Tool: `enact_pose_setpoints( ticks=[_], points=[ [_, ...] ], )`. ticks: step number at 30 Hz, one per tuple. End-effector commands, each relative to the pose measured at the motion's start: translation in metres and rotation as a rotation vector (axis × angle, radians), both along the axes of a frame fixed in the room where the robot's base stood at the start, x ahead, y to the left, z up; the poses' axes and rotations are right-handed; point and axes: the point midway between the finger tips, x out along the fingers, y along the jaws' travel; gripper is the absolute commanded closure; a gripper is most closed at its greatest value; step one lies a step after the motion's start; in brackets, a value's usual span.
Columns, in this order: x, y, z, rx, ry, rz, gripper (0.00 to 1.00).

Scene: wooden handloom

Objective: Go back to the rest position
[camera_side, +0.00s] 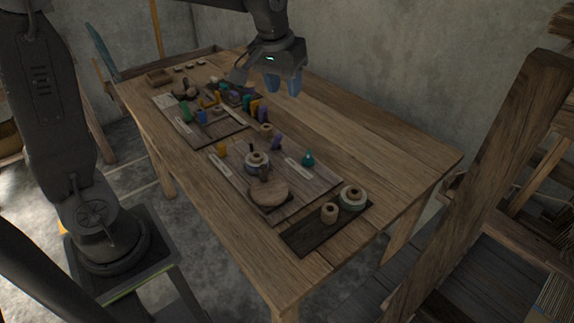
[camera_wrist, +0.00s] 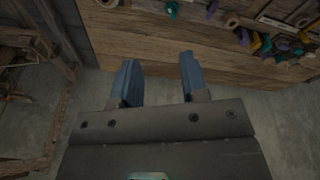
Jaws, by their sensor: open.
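My gripper (camera_side: 283,84) hangs above the far side of the wooden table (camera_side: 350,130) in the side view, apart from the tabletop. Its two blue fingers also show in the wrist view (camera_wrist: 159,80), spread apart with nothing between them. Below and between the fingers in the wrist view are the table's plank edge (camera_wrist: 150,50) and the grey floor.
Dark boards (camera_side: 300,238) on the table carry spools, a round wooden lid (camera_side: 268,193), a jar (camera_side: 257,162), a teal bottle (camera_side: 308,158) and several coloured pieces. A wooden loom frame (camera_side: 490,180) stands at the right. The table's far right is clear.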

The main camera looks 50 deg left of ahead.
Motion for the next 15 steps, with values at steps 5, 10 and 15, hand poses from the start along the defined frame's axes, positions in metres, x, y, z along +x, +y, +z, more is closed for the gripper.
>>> enact_pose_setpoints(
  ticks=[5, 10, 15],
  points=[
    [-0.071, -0.017, 0.025, 0.033, -0.091, -0.124, 0.6],
    [-0.134, -0.029, 0.026, 0.068, -0.17, -0.236, 0.6],
    [-0.18, -0.035, 0.014, 0.098, -0.23, -0.322, 0.6]
  ],
)
